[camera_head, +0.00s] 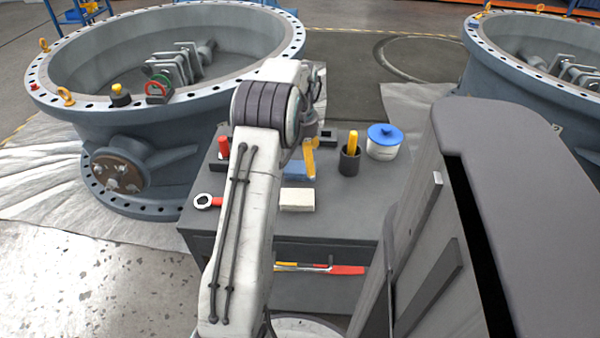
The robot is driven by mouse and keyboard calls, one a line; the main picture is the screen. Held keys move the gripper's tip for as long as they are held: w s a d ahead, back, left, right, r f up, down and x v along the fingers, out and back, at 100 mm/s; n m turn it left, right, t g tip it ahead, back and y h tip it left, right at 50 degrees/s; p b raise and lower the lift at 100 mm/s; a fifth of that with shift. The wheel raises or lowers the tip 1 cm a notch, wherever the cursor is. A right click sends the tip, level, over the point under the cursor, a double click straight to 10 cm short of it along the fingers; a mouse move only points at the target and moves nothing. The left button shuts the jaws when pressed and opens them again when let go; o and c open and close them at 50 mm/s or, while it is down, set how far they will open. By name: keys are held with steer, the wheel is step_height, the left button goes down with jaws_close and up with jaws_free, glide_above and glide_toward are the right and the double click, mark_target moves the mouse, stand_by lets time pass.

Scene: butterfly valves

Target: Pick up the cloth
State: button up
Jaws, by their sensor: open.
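A small pale cream pad (297,199), which looks like a folded cloth, lies on the grey workbench top (250,222) near its front edge. Just behind it is a flat blue piece (297,170), partly covered by my arm; I cannot tell whether it is cloth too. My arm reaches up over the left part of the bench and bends down behind its large dark joint. My gripper (309,150) is open above the bench, by the blue piece, and mostly hidden by the arm. It appears empty and apart from the cream pad.
A dark cup with a yellow item (350,160) and a blue-lidded white tub (384,143) stand at right. A shelf below holds tools (320,268). Large valve bodies (110,120) (540,90) flank the bench.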

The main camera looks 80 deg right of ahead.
mark_target(301, 165)
steer(key=shift+f+b, duration=0.4)
steer(key=shift+f, duration=1.2)
steer(key=c, duration=1.2)
steer(key=shift+r, duration=0.1)
steer(key=shift+r+p, duration=0.4)
steer(key=shift+r, duration=0.4)
step_height(301, 165, up, 2)
steer(key=shift+r+p, duration=0.2)
steer(key=shift+p, duration=0.25)
steer(key=w+a+r, duration=0.1)
steer(key=a+r, duration=0.1)
steer(key=a, duration=0.1)
steer(key=w+a+r, duration=0.2)
steer(key=a, duration=0.2)
steer(key=w+a+r, duration=0.1)
steer(key=a+r, duration=0.2)
steer(key=shift+w+a+p, duration=0.3)
steer(key=shift+a+p, duration=0.05)
steer(key=shift+p, duration=0.05)
